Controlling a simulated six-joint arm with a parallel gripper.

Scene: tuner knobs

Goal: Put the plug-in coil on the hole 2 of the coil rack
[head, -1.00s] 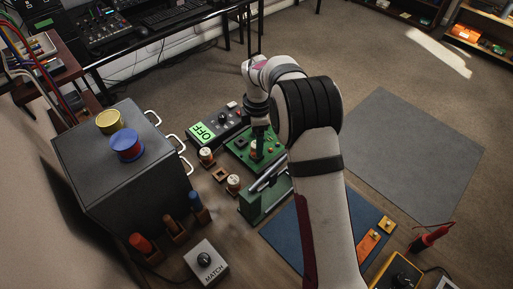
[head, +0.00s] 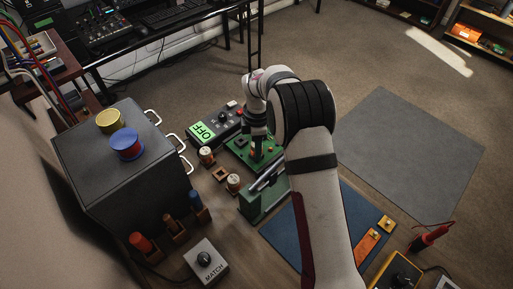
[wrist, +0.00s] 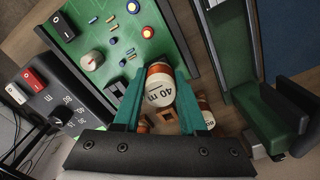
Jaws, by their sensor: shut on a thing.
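The plug-in coil (wrist: 160,86), a cream cylinder with orange-brown ends marked "40 m", is between the green fingers of my gripper (wrist: 163,105) in the wrist view. My gripper is shut on it, above the green circuit board's edge. In the head view my gripper (head: 257,143) is over the green board, and the coil is hard to make out there. The coil rack (head: 220,173) is a row of brown wooden seats just left of the board. Coils stand in its far seat (head: 207,155) and near seat (head: 233,182); the middle seat looks empty.
A grey panel (head: 203,132) reads OFF. A green stand (head: 262,199) is close to the rack's near end. A MATCH box (head: 205,262) is in front.

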